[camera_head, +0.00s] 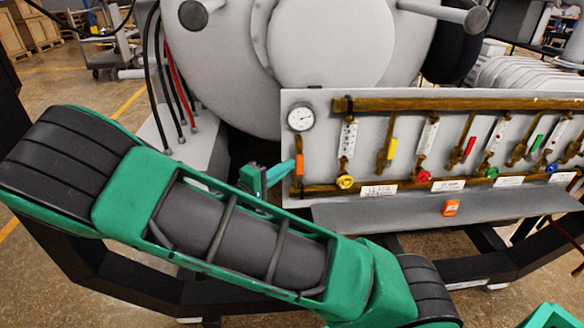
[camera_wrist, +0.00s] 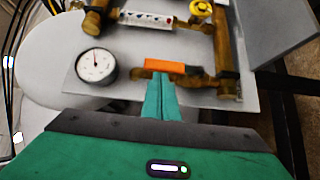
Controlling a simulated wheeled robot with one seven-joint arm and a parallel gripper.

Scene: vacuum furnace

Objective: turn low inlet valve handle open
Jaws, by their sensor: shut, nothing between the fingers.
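An orange valve handle (camera_head: 299,165) stands upright at the lower left of the grey valve panel, just below the round gauge. It also shows in the wrist view (camera_wrist: 165,66), lying across the picture on a brass fitting. My green gripper (camera_head: 272,177) is just left of the handle in the head view. In the wrist view its fingers (camera_wrist: 161,80) are together, with nothing between them. Their tips reach the handle's near edge; I cannot tell whether they touch it.
The round gauge (camera_wrist: 96,65) sits left of the fingers in the wrist view. A brass lower pipe (camera_head: 400,187) carries several coloured knobs, and an upper pipe (camera_head: 460,104) runs above. Black and red hoses (camera_head: 172,75) hang left of the panel.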

